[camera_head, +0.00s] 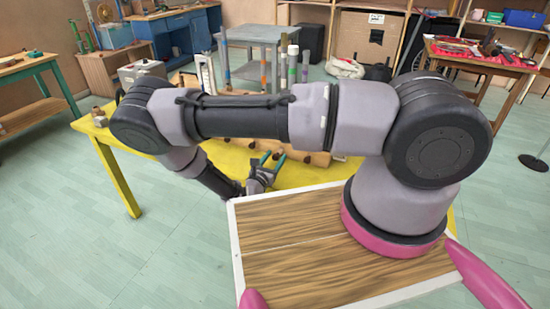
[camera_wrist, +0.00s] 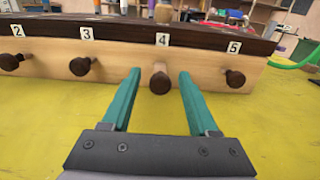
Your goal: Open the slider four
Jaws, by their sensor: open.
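Slider four is a dark brown round knob on a short light wooden stem (camera_wrist: 160,82), under the number 4 label (camera_wrist: 162,39) on the pale front of a wooden box (camera_wrist: 120,56). My gripper (camera_wrist: 160,75) has two teal fingers, open and apart. In the wrist view the knob shows between the fingertips, one finger to each side, with nothing held. I cannot tell how far the tips reach past the knob. In the head view my gripper (camera_head: 270,160) is low over the yellow table, beside the box (camera_head: 300,154), which my arm partly hides.
Neighbouring knobs three (camera_wrist: 80,66) and five (camera_wrist: 235,79) stick out on either side, with knob two (camera_wrist: 11,62) further left. The yellow table (camera_wrist: 40,120) is bare in front of the box. A green tube (camera_wrist: 295,60) lies at the right.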

